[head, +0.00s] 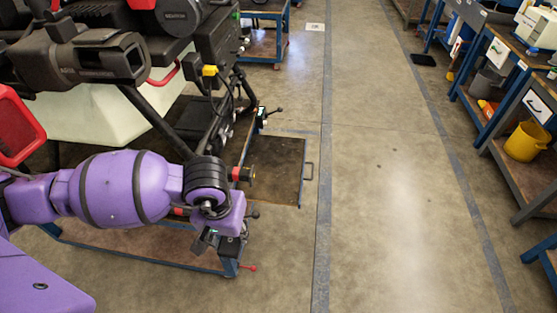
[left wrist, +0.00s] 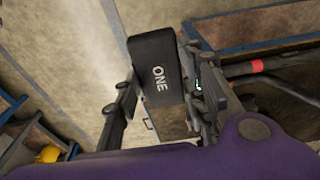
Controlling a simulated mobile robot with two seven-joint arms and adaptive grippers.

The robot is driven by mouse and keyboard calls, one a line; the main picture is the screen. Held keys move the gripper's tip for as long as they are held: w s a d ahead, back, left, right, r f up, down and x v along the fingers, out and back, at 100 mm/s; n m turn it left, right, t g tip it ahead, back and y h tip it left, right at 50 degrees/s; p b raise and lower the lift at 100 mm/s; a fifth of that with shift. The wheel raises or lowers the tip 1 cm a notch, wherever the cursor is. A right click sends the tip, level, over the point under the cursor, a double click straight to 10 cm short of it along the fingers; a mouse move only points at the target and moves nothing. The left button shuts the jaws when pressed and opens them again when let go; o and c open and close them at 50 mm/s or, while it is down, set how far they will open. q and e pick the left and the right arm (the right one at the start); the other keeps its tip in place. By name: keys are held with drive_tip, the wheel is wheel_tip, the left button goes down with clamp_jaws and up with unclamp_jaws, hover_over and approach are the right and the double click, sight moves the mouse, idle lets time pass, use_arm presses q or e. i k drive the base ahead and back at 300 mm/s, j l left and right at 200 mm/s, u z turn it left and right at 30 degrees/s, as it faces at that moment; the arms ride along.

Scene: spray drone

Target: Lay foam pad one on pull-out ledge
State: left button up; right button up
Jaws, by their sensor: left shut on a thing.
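Foam pad one is a black block with white "ONE" on its face (left wrist: 155,75). It sits between the fingers of my left gripper (left wrist: 160,100) in the left wrist view, and the gripper is shut on it. In the head view my left gripper (head: 222,240) hangs at the near corner of the drone's stand; the pad is hard to tell apart there. The pull-out ledge (head: 278,168) is a brown panel with a blue edge and a handle, extended from the stand, beyond and right of my gripper. Part of it shows behind the pad in the left wrist view (left wrist: 174,122). My right gripper is out of view.
The dark drone (head: 110,60) with a pale tank (head: 95,115) rests on a blue-framed stand at left. A red-banded black part (head: 242,174) juts near the ledge's left side. Open floor (head: 400,220) lies right. Benches with a yellow bucket (head: 526,142) stand far right.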

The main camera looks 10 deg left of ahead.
sight(276, 176)
drive_tip(key=i+l, duration=0.25)
drive_tip(key=l, duration=0.15)
drive_tip(key=i+l+u, duration=0.15)
drive_tip(key=i+l, duration=0.7)
drive_tip(key=i+j, duration=0.15)
drive_tip(key=i, duration=0.1)
